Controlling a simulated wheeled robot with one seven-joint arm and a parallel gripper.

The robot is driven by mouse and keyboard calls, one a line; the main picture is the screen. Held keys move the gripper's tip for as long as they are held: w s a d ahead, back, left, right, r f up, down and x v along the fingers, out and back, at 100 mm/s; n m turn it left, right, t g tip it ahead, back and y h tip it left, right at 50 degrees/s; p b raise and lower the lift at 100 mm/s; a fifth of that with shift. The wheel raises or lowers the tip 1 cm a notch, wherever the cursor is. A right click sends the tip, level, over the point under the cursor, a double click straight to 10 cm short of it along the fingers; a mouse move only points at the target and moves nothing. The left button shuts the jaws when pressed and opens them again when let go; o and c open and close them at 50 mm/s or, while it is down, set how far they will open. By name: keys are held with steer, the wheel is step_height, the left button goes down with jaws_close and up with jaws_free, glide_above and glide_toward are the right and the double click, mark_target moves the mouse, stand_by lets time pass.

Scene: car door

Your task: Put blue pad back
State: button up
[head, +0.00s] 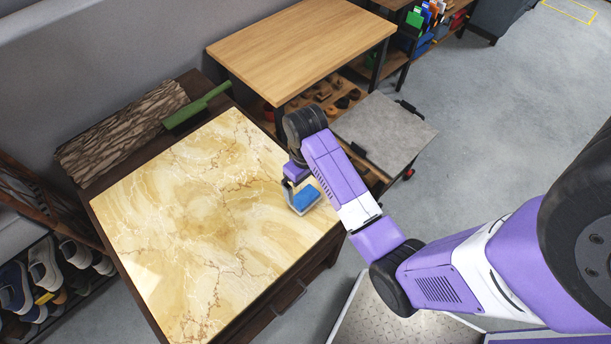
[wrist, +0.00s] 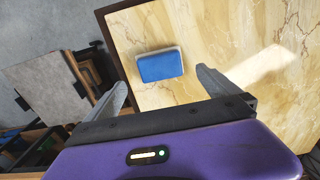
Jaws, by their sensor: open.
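The blue pad (head: 306,197), a small block with a pale edge, appears to lie on the yellow marbled tabletop (head: 200,210) near its right edge. In the wrist view the blue pad (wrist: 161,67) shows whole, just beyond the fingertips and between their lines. My gripper (head: 301,189) is open and empty above the tabletop, with its two grey fingers (wrist: 161,82) spread wider than the pad. I see no contact between fingers and pad. In the head view my arm and gripper cover part of the area around the pad.
A wooden table (head: 300,45) stands behind, with a grey-topped cart (head: 386,132) to the right. A shoe rack (head: 45,285) is at left. Most of the tabletop is clear.

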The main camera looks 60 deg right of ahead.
mark_target(306, 196)
step_height(306, 196, up, 4)
steer(key=s+a+f+t+h, duration=0.1)
steer(key=s+a+f+t, duration=0.2)
steer(key=a+f, duration=0.2)
steer(key=s+a+r+n+t+h, duration=0.1)
steer(key=s+a+r+n+t, duration=0.1)
steer(key=s+a+t, duration=0.3)
steer(key=s+a+r+t+y, duration=0.1)
steer(key=s+a+r+t, duration=0.2)
steer(key=r, duration=0.8)
steer(key=s+a+r+n+t+y, duration=0.1)
steer(key=s+a+r+t, duration=0.3)
steer(key=s+r, duration=0.3)
step_height(306, 196, up, 4)
steer(key=shift+s+a+r, duration=0.1)
steer(key=shift+s+a, duration=0.15)
steer(key=shift+a, duration=0.6)
step_height(306, 196, down, 5)
steer(key=b, duration=0.4)
steer(key=shift+r, duration=0.2)
